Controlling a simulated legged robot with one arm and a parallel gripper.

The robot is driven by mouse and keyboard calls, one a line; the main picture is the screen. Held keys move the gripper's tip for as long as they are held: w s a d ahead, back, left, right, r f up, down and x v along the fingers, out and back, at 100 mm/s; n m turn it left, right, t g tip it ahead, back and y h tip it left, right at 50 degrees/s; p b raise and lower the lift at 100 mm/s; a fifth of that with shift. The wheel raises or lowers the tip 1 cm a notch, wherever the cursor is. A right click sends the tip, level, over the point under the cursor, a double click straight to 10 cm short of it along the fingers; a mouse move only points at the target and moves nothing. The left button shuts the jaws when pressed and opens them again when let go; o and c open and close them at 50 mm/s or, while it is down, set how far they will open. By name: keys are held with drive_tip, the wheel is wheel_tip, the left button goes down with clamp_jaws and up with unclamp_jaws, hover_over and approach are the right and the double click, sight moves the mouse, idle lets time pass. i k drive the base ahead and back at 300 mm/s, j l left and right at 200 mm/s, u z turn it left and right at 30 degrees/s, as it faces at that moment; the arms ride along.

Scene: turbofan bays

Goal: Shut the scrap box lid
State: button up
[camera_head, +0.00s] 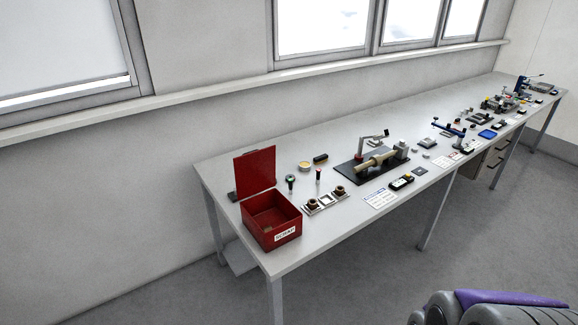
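The red scrap box (288,223) stands at the near left end of the long workbench, with a white label on its front. Its red lid (255,168) stands upright at the back edge of the box, so the box is open. The inside looks mostly empty, with a small tan patch on the floor of it. A grey and purple rounded part shows at the bottom right, apart from the bench; it seems to be mine. My gripper is not in view.
The grey workbench (232,184) runs from lower left to upper right along a wall. A dark board (352,174) with a clamp-like fixture, small screwdriver-like tools (290,181) and a tray with round parts (325,200) lie right of the box. The floor before the bench is clear.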

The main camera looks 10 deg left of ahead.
sight(255, 170)
drive_tip(key=j+z, duration=0.15)
drive_tip(key=z, duration=0.25)
drive_tip(key=i+j+z, duration=0.1)
drive_tip(key=z, duration=0.25)
drive_tip(key=j+z, duration=0.2)
drive_tip(key=z, duration=0.2)
drive_tip(key=j+z, duration=0.15)
drive_tip(key=z, duration=0.25)
drive_tip(key=k+j, duration=0.1)
drive_tip(key=j, duration=0.6)
drive_tip(key=k+j, duration=0.1)
drive_tip(key=j, duration=1.25)
drive_tip(key=k+j, duration=0.15)
drive_tip(key=j, duration=0.55)
drive_tip(key=k+j, duration=0.1)
drive_tip(key=j, duration=0.55)
drive_tip(key=k+j, duration=0.1)
drive_tip(key=j, duration=0.6)
